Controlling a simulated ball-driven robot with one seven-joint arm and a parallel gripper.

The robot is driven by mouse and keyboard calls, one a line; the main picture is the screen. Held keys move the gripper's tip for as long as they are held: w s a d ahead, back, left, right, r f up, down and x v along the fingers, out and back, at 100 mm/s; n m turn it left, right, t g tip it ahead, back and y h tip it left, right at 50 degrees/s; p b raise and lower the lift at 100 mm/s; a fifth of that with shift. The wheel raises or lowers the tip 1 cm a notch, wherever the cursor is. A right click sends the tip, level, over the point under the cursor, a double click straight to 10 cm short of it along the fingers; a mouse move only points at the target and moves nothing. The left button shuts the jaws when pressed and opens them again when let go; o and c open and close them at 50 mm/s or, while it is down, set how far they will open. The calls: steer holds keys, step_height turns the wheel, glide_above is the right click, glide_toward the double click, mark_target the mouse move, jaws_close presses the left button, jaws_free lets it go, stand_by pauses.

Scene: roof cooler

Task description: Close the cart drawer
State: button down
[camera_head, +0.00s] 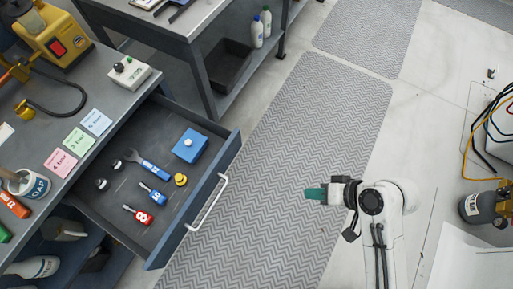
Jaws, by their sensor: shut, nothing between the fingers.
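The cart drawer (216,184) is pulled well out of the grey cart (108,88) on the left. Its front panel carries a white bar handle (208,204) that faces right. In the drawer lie a blue box, a wrench with a blue handle, several small tools and a yellow round piece. My gripper (316,194) is at the right of the drawer, with green fingertips pointing left toward the handle. It is shut and empty, with a clear gap between it and the drawer front.
Grey patterned mats (283,135) cover the floor between drawer and arm; that space is clear. A second bench (190,22) with a black tray (228,64) and bottles on its shelf stands behind. A gas cylinder (478,207) and cables are at the far right.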

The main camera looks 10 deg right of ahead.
mark_target(172, 110)
steer(key=w+a+f+m+t+y+b, duration=0.25)
steer(key=w+a+f+y+b, duration=0.2)
steer(key=b, duration=0.25)
steer(key=w+a+m+t+y+b, duration=0.1)
steer(key=w+a+b, duration=0.1)
steer(key=w+a, duration=0.1)
steer(key=w+a+m+t+b, duration=0.1)
steer(key=w+a+t+b, duration=0.1)
steer(key=w, duration=0.4)
steer(key=w+a+m+t+y+b, duration=0.1)
steer(key=w+a+t+b, duration=0.1)
steer(key=w+a, duration=0.2)
steer(key=shift+w+a+m+y, duration=0.25)
steer(key=shift+w+a+y, duration=0.1)
steer(key=shift+a, duration=0.1)
steer(key=shift+w+a, duration=0.4)
steer(key=shift+a, duration=0.1)
steer(key=b+x, duration=0.8)
steer(key=x, duration=2)
steer(key=shift+w+a, duration=0.1)
steer(key=shift+w, duration=0.15)
steer(key=shift+w+a+b, duration=0.3)
steer(key=shift+w+a, duration=0.1)
steer(key=shift+w+r, duration=0.1)
steer(key=shift+r, duration=0.2)
steer(key=shift+r, duration=0.1)
